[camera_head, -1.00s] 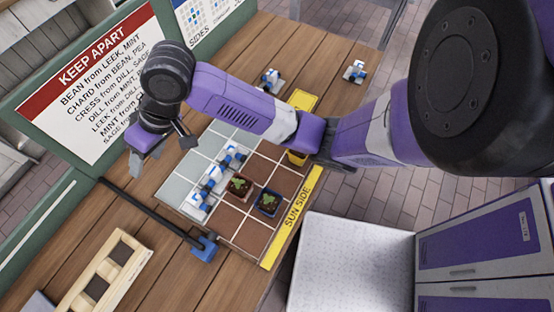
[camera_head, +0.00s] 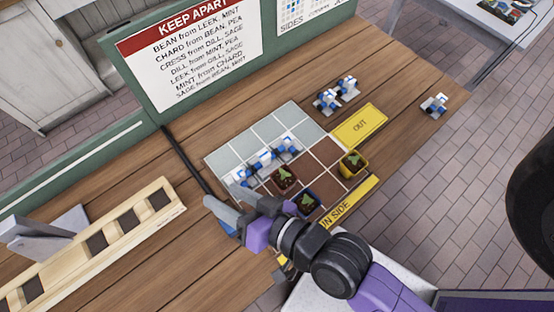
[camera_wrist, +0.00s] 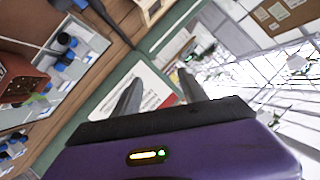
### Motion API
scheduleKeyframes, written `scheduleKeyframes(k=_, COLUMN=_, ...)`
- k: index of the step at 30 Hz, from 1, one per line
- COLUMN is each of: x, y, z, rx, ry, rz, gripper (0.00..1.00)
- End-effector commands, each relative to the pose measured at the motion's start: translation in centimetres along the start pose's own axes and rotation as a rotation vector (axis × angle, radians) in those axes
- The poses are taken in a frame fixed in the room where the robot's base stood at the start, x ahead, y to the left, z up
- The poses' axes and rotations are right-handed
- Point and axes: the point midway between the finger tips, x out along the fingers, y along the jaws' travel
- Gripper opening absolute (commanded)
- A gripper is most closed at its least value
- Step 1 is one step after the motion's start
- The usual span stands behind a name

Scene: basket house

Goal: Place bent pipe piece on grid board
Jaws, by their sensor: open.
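The grid board (camera_head: 270,130) lies on the wooden table, with pale grey cells on its far side and brown cells on its near side. A row of blue-and-white pipe pieces (camera_head: 265,161) sits along its middle. Off the board, two more pipe pieces (camera_head: 337,95) stand close together on the table, and a single one (camera_head: 434,105) stands at the far right. Which of these are bent is too small to tell. My gripper (camera_head: 228,207) is open and empty near the board's front left corner; its fingers (camera_wrist: 159,80) also show in the wrist view.
Potted seedlings (camera_head: 284,179) stand on the brown cells, with a yellow pot (camera_head: 352,164) at the right. A yellow OUT plate (camera_head: 360,124) lies beyond the board. A wooden rack (camera_head: 120,235) is at the left, and a dark bar (camera_head: 185,160) runs along the board's left. The sign (camera_head: 195,50) stands behind.

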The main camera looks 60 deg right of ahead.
Motion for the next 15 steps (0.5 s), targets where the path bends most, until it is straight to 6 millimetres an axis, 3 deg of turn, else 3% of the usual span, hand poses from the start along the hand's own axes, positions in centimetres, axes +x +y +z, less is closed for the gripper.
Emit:
scheduleKeyframes(k=1, x=-2.5, y=1.2, z=0.8, rx=-0.054, ry=-0.004, rz=0.021, gripper=0.50)
scheduleKeyframes(k=3, x=-5.5, y=3.0, z=0.8, rx=-0.147, ry=0.008, rz=0.045, gripper=0.50)
scheduleKeyframes(k=7, x=-10.6, y=5.4, z=-0.2, rx=-0.339, ry=0.027, rz=0.055, gripper=0.50)
scheduleKeyframes(k=12, x=-14.9, y=6.7, z=-2.2, rx=-0.538, ry=0.046, rz=0.023, gripper=0.50)
scheduleKeyframes(k=15, x=-16.0, y=6.9, z=-2.9, rx=-0.599, ry=0.054, rz=0.006, gripper=0.50)
